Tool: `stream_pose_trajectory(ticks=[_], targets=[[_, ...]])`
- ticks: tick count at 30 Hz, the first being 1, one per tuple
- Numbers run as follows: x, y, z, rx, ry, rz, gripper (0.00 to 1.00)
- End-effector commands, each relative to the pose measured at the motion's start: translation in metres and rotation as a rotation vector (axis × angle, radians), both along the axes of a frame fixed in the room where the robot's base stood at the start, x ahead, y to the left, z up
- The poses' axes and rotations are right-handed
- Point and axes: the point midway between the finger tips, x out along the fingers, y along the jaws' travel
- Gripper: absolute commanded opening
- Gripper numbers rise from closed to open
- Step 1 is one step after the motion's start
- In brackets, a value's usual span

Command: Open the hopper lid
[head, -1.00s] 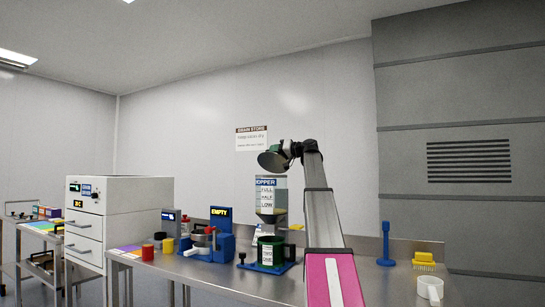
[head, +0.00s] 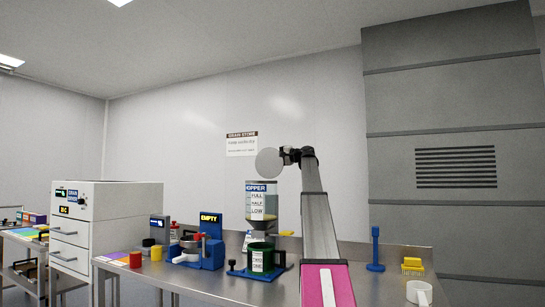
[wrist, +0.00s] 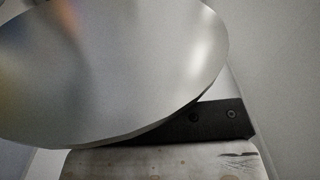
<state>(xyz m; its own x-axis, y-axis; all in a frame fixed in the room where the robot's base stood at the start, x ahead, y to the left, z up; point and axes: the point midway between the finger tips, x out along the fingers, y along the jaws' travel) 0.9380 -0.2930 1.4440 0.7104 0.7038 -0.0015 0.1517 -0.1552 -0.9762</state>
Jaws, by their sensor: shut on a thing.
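The hopper (head: 261,205) is a clear container with a blue name strip and level labels, standing on the bench. Its round grey lid (head: 268,162) is raised above the hopper's top, turned nearly upright with its flat face toward the head camera. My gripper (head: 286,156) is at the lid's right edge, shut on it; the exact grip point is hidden. In the wrist view the lid (wrist: 110,70) fills the upper left as a large grey disc, with a dark finger-like part (wrist: 205,122) of my gripper behind its lower right edge.
A green container (head: 261,257) stands under the hopper. To the left are a blue device marked EMPTY (head: 211,240), small jars and a white drawer cabinet (head: 110,225). To the right are a blue post (head: 375,248), a yellow item (head: 412,265) and a white mug (head: 419,292).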

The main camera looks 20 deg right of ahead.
Motion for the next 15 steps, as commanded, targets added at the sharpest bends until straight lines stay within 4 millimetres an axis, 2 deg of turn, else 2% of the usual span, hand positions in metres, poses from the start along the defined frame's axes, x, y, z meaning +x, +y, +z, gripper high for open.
stream_pose_trajectory(ticks=[6,15], targets=[[0.0074,-0.0088,-0.0095,-0.002,0.009,-0.001,0.00],[0.0093,-0.0110,-0.0139,-0.006,0.009,0.001,0.00]])
